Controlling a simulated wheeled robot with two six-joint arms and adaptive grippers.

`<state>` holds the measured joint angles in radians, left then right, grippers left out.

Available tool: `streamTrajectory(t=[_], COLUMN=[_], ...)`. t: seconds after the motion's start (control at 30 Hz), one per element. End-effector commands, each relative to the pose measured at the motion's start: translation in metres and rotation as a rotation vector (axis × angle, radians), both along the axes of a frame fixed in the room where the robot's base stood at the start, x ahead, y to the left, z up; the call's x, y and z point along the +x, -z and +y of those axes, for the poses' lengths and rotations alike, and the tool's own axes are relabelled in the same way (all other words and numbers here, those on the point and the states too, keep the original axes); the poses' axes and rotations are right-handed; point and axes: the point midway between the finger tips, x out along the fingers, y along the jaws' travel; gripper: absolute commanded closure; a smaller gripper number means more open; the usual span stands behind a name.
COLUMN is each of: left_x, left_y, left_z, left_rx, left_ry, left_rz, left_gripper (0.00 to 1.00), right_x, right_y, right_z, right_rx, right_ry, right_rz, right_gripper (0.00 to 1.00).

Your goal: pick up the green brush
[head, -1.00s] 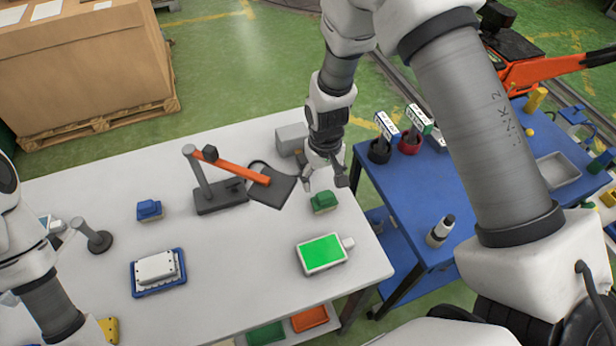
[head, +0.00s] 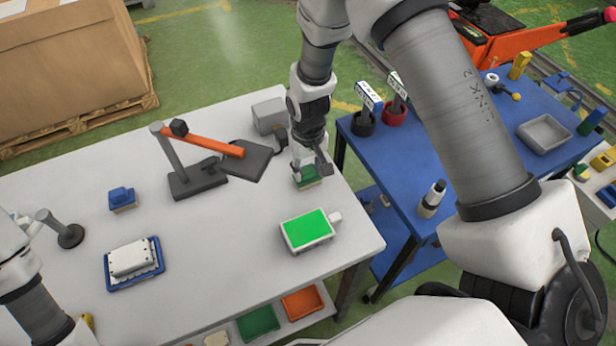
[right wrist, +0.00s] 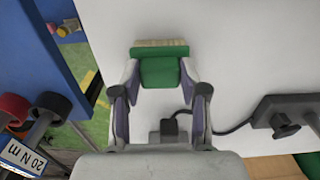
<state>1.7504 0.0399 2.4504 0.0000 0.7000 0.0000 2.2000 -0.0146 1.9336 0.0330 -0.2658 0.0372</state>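The green brush (head: 308,181) stands on the white table near its far right edge. In the right wrist view the brush (right wrist: 162,72) has a green block-shaped handle over a tan bristle base. My right gripper (head: 310,170) reaches down over it from above. In the right wrist view the fingertips of the right gripper (right wrist: 161,75) lie against both sides of the handle, with no clear gap. The brush appears still on the table. My left arm shows at the left edge, but its gripper is out of view.
A green-faced device (head: 307,231) lies just in front of the brush. A grey stand with an orange arm (head: 200,140) is to the left, and a grey box (head: 269,115) stands behind. A blue cart (head: 400,190) is on the right. The table's front middle is clear.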

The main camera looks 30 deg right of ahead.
Motion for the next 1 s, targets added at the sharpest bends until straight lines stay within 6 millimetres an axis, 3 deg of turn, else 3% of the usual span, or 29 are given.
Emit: streamTrajectory(t=[0.4,0.57,0.8,1.0], left_x=[0.000,0.000,0.000,0.000], left_y=[-0.004,-0.030,-0.079,-0.087], left_z=[0.000,0.000,0.000,0.000], left_rx=[0.000,0.000,0.000,0.000], left_ry=[0.000,0.000,0.000,0.000], left_rz=[0.000,0.000,0.000,0.000], left_gripper=[0.00,0.00,0.00,0.00], right_x=[0.000,0.000,0.000,0.000], right_y=[-0.004,-0.034,-0.091,-0.101], right_z=[0.000,0.000,0.000,0.000], right_rx=[0.000,0.000,0.000,0.000], right_ry=[0.000,0.000,0.000,0.000], right_rz=[0.000,-0.001,0.001,0.001], right_gripper=[0.92,0.92,0.92,0.92])
